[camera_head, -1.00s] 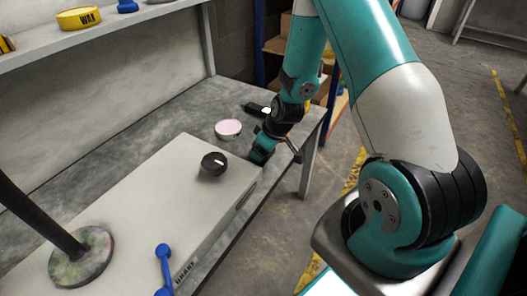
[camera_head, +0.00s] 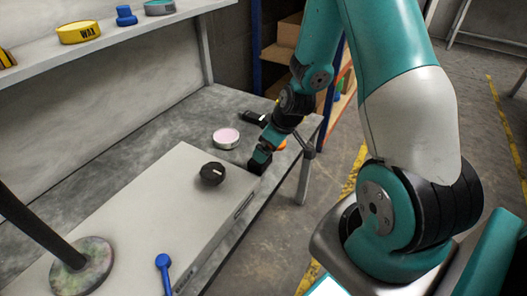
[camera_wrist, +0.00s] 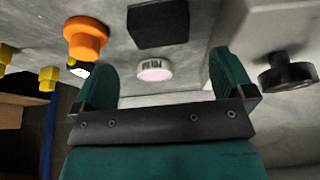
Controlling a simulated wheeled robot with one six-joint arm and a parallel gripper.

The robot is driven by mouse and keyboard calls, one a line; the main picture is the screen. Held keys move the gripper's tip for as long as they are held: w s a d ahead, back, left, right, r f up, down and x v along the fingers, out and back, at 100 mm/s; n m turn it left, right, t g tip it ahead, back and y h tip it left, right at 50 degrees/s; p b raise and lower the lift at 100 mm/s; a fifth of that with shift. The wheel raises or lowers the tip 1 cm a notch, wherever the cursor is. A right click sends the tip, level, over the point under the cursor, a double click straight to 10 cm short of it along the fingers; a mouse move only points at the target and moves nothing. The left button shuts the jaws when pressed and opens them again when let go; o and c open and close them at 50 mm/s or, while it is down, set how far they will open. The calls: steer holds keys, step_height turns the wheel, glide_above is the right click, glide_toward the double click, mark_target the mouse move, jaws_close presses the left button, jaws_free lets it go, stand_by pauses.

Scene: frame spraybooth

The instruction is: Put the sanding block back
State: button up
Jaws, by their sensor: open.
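I cannot tell for sure which thing is the sanding block. A dark rectangular block (camera_wrist: 157,22) lies on the grey bench in the wrist view, beyond my jaws. A round black knobbed piece (camera_head: 213,173) sits on the pale panel, and shows right of my jaws in the wrist view (camera_wrist: 288,73). My gripper (camera_head: 259,164) is low at the panel's far right corner. In the wrist view its two jaws (camera_wrist: 165,80) stand wide apart with nothing held between them. A pink-topped round tin (camera_wrist: 153,70) shows beyond the gap.
The pale panel (camera_head: 130,215) covers much of the bench, with a blue tool (camera_head: 163,262) on its near edge. An orange knob (camera_wrist: 86,40) stands left of my jaws. A shelf (camera_head: 105,35) holds a yellow wax tin (camera_head: 78,32). Bare bench (camera_head: 180,125) lies behind the panel.

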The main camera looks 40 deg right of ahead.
steer(key=s+a+r+n+g+y, duration=0.1)
steer(key=s+a+r, duration=0.2)
steer(key=a+r, duration=0.55)
steer(key=s+a+r+n+g+y, duration=0.15)
steer(key=s+a+r, duration=0.25)
steer(key=a+r, duration=0.45)
steer(key=s+a+r+g, duration=0.1)
steer(key=s+a+r, duration=0.2)
steer(key=s, duration=0.3)
steer(key=s+a+r, duration=0.3)
steer(key=s+r, duration=0.1)
steer(key=s, duration=0.2)
steer(key=shift+s+a+r+g+p, duration=0.15)
steer(key=shift+g+p, duration=0.15)
steer(key=shift+g, duration=0.05)
steer(key=shift+n, duration=0.25)
step_height(320, 180, up, 19)
steer(key=p, duration=1.8)
steer(key=shift+p, duration=0.35)
